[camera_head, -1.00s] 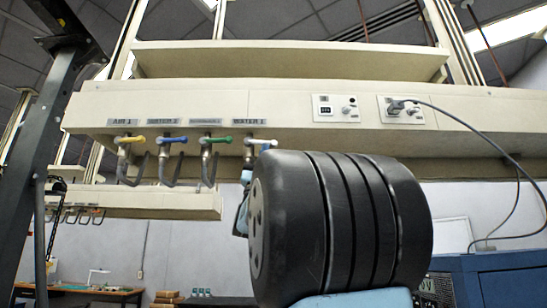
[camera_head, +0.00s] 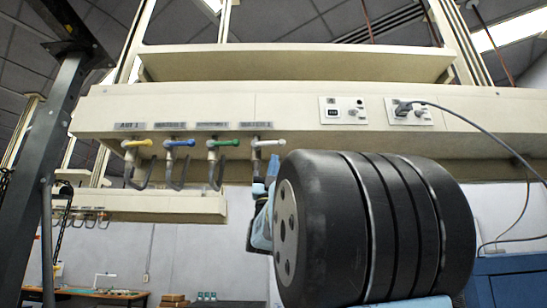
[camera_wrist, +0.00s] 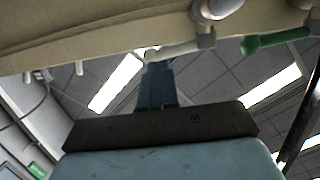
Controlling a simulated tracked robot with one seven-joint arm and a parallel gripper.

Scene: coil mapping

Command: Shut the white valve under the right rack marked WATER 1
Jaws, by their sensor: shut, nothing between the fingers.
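The white valve (camera_head: 268,143) is the rightmost in a row under the rack, below the label WATER 1 (camera_head: 256,125). Its handle points right, along the rack. In the wrist view the white handle (camera_wrist: 178,49) crosses just beyond my fingertips, its free end close to them. My gripper (camera_head: 259,188) is below the valve in the head view, partly hidden by my large dark arm link. Its blue fingers are together and empty, pointing up toward the handle in the wrist view (camera_wrist: 158,68). I cannot tell whether they touch it.
To the left are the green valve (camera_head: 223,142), blue valve (camera_head: 179,143) and yellow valve (camera_head: 136,143), with hooked pipes below. The green handle (camera_wrist: 275,40) is close by in the wrist view. Sockets and a plugged grey cable (camera_head: 490,130) are at right. A dark post (camera_head: 48,165) stands left.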

